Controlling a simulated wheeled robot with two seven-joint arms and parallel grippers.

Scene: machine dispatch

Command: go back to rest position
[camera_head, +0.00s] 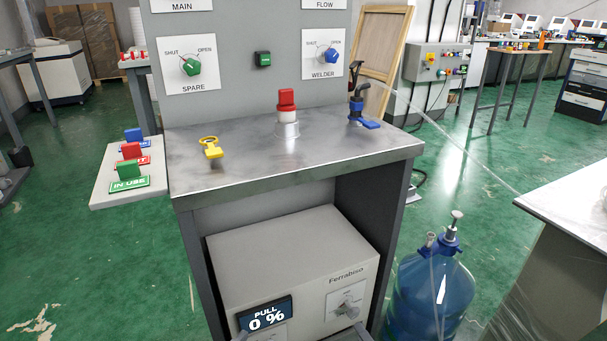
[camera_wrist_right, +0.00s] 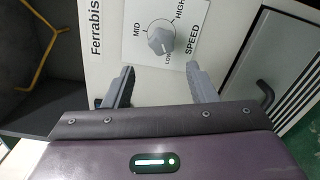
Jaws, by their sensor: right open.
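My right gripper (camera_head: 352,331) shows only in part at the bottom edge of the head view. In the right wrist view the right gripper (camera_wrist_right: 160,82) is open and empty, its two grey fingers apart in front of the Ferrabiso machine's panel. The grey speed knob (camera_wrist_right: 161,41) lies beyond the fingertips, and no contact shows. My left gripper is not in view.
The machine sits under a metal worktop (camera_head: 235,175) carrying a yellow key-like piece (camera_head: 210,147), a red-topped fixture (camera_head: 287,110) and a blue-black tool (camera_head: 357,105). A side shelf (camera_head: 100,197) holds coloured blocks. A blue water bottle (camera_head: 435,290) stands right; a white table (camera_head: 575,190) is beyond.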

